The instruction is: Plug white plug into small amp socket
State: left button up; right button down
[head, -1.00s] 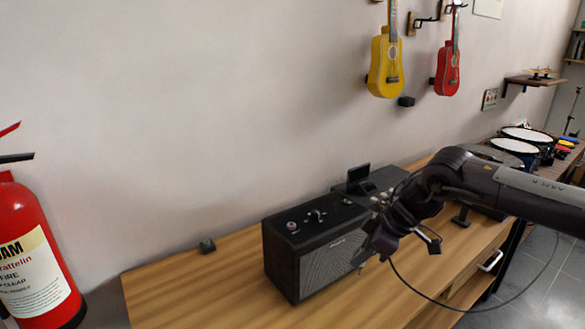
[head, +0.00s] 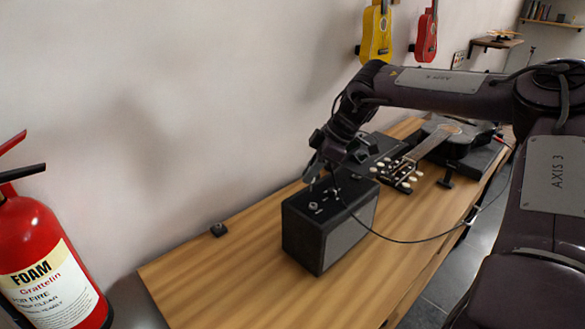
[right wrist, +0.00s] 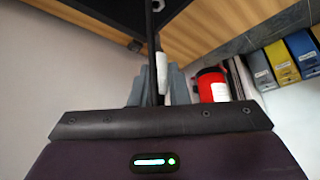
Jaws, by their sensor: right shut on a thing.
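The small amp (head: 304,243) is a black box with a grey front grille, standing on the wooden table. Its top panel carries a knob (head: 314,206) and small fittings; I cannot make out which is the socket. My right gripper (head: 313,176) points down just above the back of that top panel. It is shut on the white plug, which shows as a small pale piece in the right wrist view (right wrist: 162,74). A black cable (head: 400,240) hangs from near the gripper and runs right. Whether the plug touches the amp cannot be told. My left gripper is out of view.
A dark guitar (head: 450,135) lies behind on the right, and a black box (head: 372,150) stands behind the amp. A small black object (head: 218,229) sits at the table's back edge. A red fire extinguisher (head: 40,250) is at left. The table (head: 225,285) is clear front left.

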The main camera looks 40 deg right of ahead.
jog(key=f+b, duration=0.2)
jog(key=f, duration=0.2)
jog(key=shift+s+d+b, duration=0.2)
jog(key=shift+d+b, duration=0.1)
jog(key=shift+b, duration=0.1)
jog(key=shift+s+d+f+b, duration=0.1)
jog(key=shift+f+b, duration=0.35)
jog(key=shift+f, duration=0.2)
jog(key=shift+f+b, duration=0.95)
jog(key=shift+f, duration=0.25)
dwell(1.4)
jog(key=shift+s, duration=0.1)
